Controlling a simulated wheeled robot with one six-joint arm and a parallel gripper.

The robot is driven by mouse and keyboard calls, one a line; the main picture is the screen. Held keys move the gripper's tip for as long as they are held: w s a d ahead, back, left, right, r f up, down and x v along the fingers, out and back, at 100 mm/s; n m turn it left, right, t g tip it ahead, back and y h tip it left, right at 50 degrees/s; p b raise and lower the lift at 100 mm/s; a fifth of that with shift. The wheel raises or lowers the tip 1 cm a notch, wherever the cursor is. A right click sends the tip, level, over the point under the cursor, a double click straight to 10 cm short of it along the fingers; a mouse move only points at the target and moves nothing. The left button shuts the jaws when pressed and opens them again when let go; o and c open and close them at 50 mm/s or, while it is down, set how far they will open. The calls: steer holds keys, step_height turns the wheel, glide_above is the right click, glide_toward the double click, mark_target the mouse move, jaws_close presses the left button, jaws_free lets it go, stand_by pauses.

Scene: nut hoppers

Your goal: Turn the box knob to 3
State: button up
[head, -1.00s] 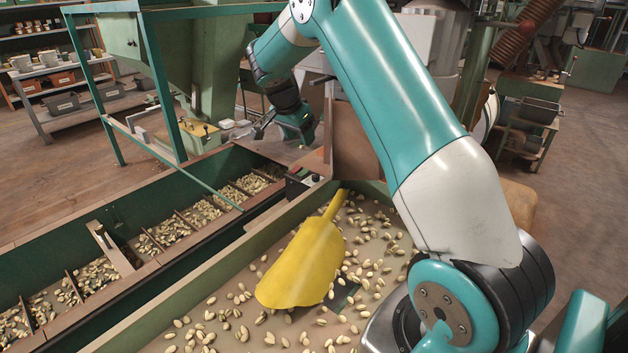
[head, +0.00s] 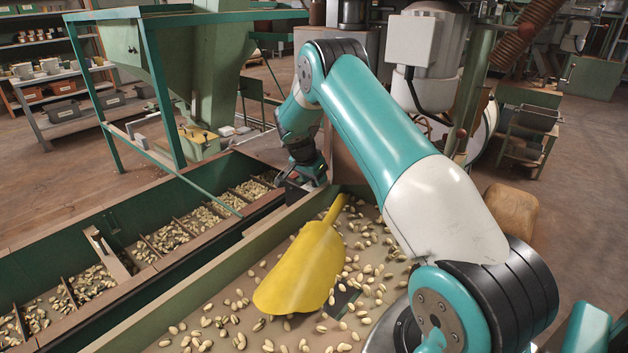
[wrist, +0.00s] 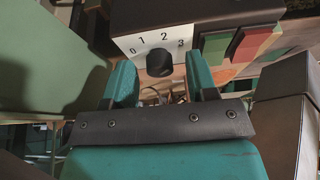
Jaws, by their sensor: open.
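The box (wrist: 195,20) is dark, with a white dial plate (wrist: 136,44) marked 0, 1, 2 and 3. The round black knob (wrist: 159,63) sits on this plate below the numbers. I cannot make out which number it points to. My gripper (wrist: 160,76) is open, with one teal finger on each side of the knob in the wrist view. I see space between the fingers and the knob, and cannot tell how far in front of it they are. In the head view my gripper (head: 288,176) is down by the box, largely hiding it.
Green (wrist: 214,46) and red (wrist: 252,42) blocks sit on the box right of the dial. In the head view, a yellow scoop (head: 303,264) lies among nuts in a tray. A divided green trough (head: 150,205) of nuts runs left of it.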

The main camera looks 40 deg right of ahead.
steer(key=shift+c, duration=0.5)
steer(key=c, duration=0.8)
steer(key=shift+w+f+m+g, duration=0.15)
steer(key=shift+m+g, duration=0.35)
steer(key=shift+m, duration=0.7)
steer(key=shift+c, duration=0.2)
steer(key=shift+m+g, duration=0.4)
steer(key=shift+m, duration=0.7)
steer(key=o, duration=0.9)
steer(key=shift+o, duration=0.2)
steer(key=shift+r, duration=0.25)
